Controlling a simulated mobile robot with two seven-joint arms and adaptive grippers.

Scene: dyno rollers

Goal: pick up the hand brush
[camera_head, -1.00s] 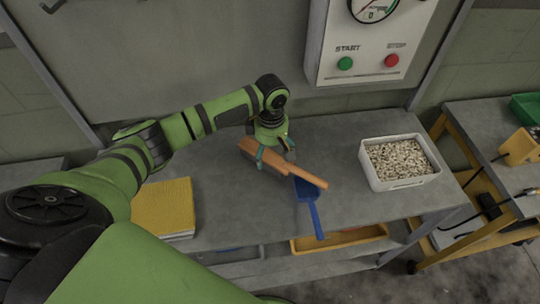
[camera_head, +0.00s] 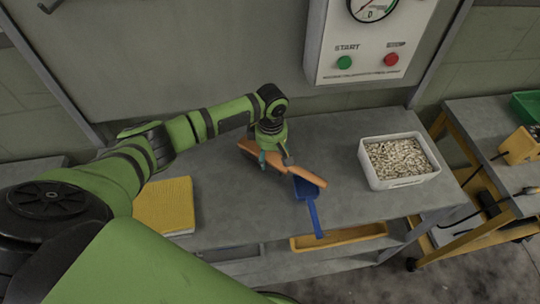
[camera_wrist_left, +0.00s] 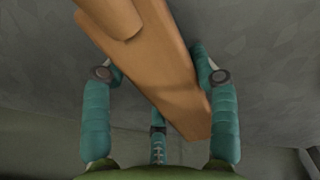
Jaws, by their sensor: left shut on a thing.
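The hand brush (camera_head: 307,172) is orange-brown with a long handle. In the head view it lies across my left gripper (camera_head: 275,160), its broad block to the left and its handle to the right, over the bench. In the left wrist view the wooden brush (camera_wrist_left: 165,65) runs slantwise between the teal fingers of my left gripper (camera_wrist_left: 155,75). My left gripper is shut on it. The gripper hides part of the brush's middle, and I cannot tell how far it is from the bench top. My right gripper is not in view.
A blue dustpan (camera_head: 314,212) lies just right of the brush, overhanging the front edge of the grey bench (camera_head: 335,135). A white bin of pale pieces (camera_head: 372,180) stands further right. A yellow pad (camera_head: 165,207) lies left. A control box (camera_head: 345,80) hangs behind.

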